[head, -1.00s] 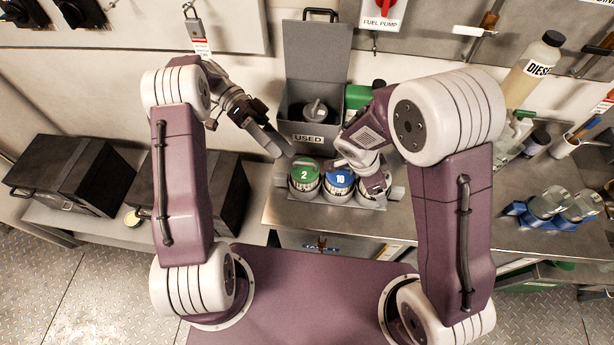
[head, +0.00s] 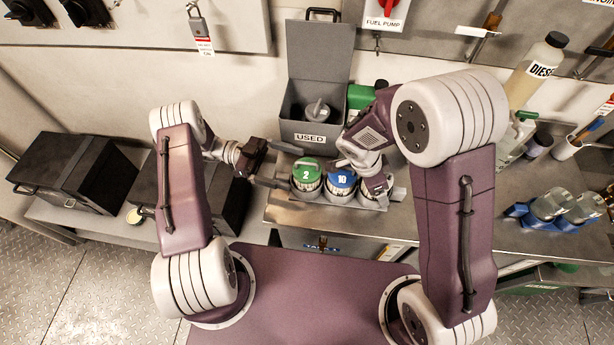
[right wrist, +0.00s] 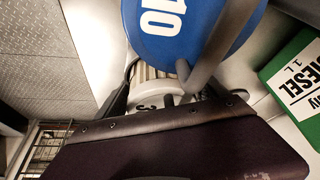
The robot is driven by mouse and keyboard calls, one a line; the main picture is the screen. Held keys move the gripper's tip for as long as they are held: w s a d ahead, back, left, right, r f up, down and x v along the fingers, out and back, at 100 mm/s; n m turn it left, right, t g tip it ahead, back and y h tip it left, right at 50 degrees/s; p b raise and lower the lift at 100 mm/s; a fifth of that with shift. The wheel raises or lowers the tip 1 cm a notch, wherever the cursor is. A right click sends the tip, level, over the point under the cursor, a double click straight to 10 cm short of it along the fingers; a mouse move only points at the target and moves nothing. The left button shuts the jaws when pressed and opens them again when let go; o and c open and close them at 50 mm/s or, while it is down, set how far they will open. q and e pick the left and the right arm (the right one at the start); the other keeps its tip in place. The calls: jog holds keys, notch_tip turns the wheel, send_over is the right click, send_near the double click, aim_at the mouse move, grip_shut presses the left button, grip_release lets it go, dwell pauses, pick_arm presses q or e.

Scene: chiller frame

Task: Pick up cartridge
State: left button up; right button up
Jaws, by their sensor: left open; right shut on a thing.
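A green-lidded cartridge marked 2 (head: 307,174) and a blue-lidded cartridge marked 10 (head: 341,180) stand side by side in a grey holder (head: 279,205). My left gripper (head: 291,168) is open and empty at the left side of the green cartridge, fingers pointing right. My right gripper (head: 374,184) is shut on a pale-lidded cartridge (head: 369,200) at the holder's right end, mostly hidden by it.
A grey open box labelled USED (head: 310,138) stands behind the holder with a grey-lidded cartridge (head: 317,111) in it. A green DIESEL container (right wrist: 298,85) is close by. Blue-based jars (head: 550,205) stand at right; black cases (head: 75,170) are at left.

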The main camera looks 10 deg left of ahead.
aim_at(307, 173)
pick_arm(q)
jog(key=d, duration=0.2)
jog(key=s+d, duration=0.1)
jog(key=d, duration=0.2)
jog(key=shift+d+f, duration=0.1)
jog(key=shift+d, duration=0.2)
grip_shut()
notch_tip(307, 173, up, 18)
dwell(0.4)
pick_arm(e)
jog(key=o, duration=1.5)
jog(key=shift+c, duration=0.2)
jog(key=shift+r, duration=0.1)
